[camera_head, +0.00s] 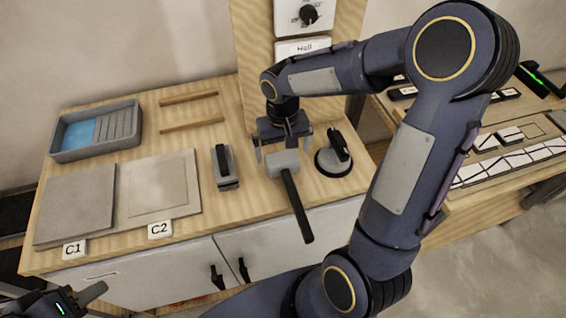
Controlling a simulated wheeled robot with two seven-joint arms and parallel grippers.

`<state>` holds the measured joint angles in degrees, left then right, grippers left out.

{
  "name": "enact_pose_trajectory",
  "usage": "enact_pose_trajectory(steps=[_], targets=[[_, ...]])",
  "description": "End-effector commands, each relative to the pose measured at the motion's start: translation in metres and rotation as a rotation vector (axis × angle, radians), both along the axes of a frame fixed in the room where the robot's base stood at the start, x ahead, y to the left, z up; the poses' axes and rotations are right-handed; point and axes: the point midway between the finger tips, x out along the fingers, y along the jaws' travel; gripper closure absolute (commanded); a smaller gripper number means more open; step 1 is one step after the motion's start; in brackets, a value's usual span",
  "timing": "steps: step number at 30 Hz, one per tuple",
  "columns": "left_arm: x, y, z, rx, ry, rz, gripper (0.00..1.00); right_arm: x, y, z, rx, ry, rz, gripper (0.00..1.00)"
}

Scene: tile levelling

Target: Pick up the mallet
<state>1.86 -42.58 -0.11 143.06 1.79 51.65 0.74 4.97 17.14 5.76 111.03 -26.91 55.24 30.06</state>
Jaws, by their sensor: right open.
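The mallet (283,164) has a grey block head and a black handle (297,208). It lies on the wooden bench top near the front edge, and its handle reaches out past that edge. My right gripper (282,152) is open at the back of the mallet head, pointing down. Its fingers appear to either side of the head. I cannot tell whether they touch it. My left gripper (84,297) shows only in part at the bottom left corner, away from the mallet, and its jaw opening is not clear.
A round black-handled tool (333,160) stands close right of the mallet. A grey block tool with a black handle (224,166) is to its left. Two tile plates labelled C1 (76,205) and C2 (158,187) lie further left. A blue-grey tray (96,131) is behind them.

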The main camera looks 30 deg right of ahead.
Motion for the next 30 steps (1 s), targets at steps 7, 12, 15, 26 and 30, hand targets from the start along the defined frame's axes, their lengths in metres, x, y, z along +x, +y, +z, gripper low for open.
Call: enact_pose_trajectory(steps=[7, 12, 15, 26, 30], targets=[[0.0, 0.0, 0.011, 0.0, 0.0, 0.0, 0.64, -0.001, -0.001, -0.036, 0.001, 0.006, 0.0, 0.0], [0.0, 0.0, 0.012, 0.0, 0.0, 0.0, 0.64, -0.001, -0.001, -0.05, 0.001, 0.002, 0.0, 0.0], [0.0, 0.0, 0.012, 0.0, 0.0, 0.0, 0.64, 0.0, 0.0, -0.051, 0.001, 0.0, 0.0, 0.0], [0.0, 0.0, 0.011, 0.0, 0.0, 0.0, 0.64, 0.0, -0.001, -0.051, 0.001, 0.0, 0.0, 0.31], [0.0, 0.0, 0.011, 0.0, 0.0, 0.0, 0.64, 0.0, -0.001, -0.051, 0.001, 0.0, 0.0, 0.5]])
